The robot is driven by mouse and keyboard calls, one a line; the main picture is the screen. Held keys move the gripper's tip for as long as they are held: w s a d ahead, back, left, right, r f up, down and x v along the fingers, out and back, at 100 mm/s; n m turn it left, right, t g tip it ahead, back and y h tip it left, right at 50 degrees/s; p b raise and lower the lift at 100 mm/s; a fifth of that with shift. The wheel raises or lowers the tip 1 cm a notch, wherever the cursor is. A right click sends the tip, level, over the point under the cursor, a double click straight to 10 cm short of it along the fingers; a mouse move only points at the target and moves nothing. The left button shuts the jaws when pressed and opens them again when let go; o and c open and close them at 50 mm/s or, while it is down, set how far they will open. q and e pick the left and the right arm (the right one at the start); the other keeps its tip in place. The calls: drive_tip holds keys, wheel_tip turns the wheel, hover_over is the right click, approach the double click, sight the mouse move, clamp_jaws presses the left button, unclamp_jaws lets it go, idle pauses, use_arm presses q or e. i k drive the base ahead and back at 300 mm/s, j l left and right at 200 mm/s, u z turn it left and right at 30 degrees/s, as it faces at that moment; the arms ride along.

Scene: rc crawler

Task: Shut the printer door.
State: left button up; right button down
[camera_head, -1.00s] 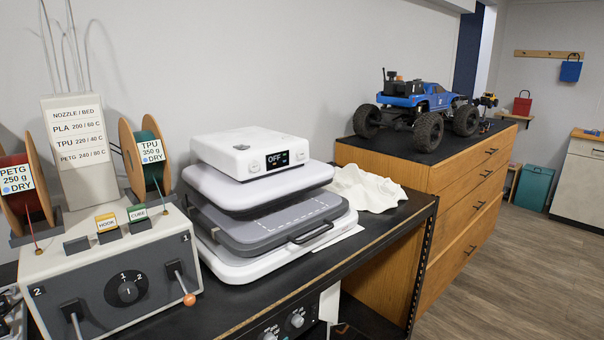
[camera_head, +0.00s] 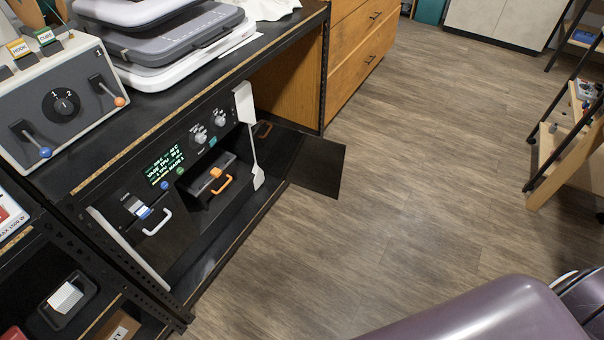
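The printer (camera_head: 190,150) sits on the shelf under the black bench, with a lit green-text display and knobs on its upper front. Its door, a dark panel (camera_head: 318,166), stands open, swung out to the right past the bench leg and over the floor. Inside the open front are a dark block with an orange handle (camera_head: 220,184) and a part with a white handle (camera_head: 158,224). Neither of my grippers shows. Only a purple link of my arm is at the bottom right.
A wooden drawer cabinet (camera_head: 345,60) stands behind the door. A wooden rack (camera_head: 570,150) is at the right. The wood floor (camera_head: 430,170) between is clear.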

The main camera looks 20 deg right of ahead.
sight(311, 162)
drive_tip(key=u, duration=1.5)
drive_tip(key=l+u, duration=0.2)
drive_tip(key=l, duration=0.25)
drive_tip(key=k+l+u, duration=0.1)
drive_tip(key=l+u, duration=0.15)
drive_tip(key=l, duration=0.15)
drive_tip(key=l+u, duration=0.2)
drive_tip(key=l, duration=0.2)
drive_tip(key=k+l+u, duration=0.25)
drive_tip(key=l, duration=0.15)
drive_tip(key=k+l, duration=0.15)
drive_tip(key=l, duration=0.25)
drive_tip(key=k+l, duration=0.1)
drive_tip(key=l, duration=0.3)
drive_tip(key=k+l, duration=0.1)
drive_tip(key=l, duration=0.35)
drive_tip(key=k+l, duration=0.15)
drive_tip(key=l, duration=0.25)
drive_tip(key=k+l, duration=0.15)
drive_tip(key=l, duration=0.25)
drive_tip(key=k+l, duration=0.1)
drive_tip(key=l, duration=0.3)
drive_tip(key=k+l, duration=0.1)
drive_tip(key=l, duration=0.35)
drive_tip(key=k+l, duration=0.15)
drive_tip(key=l, duration=0.25)
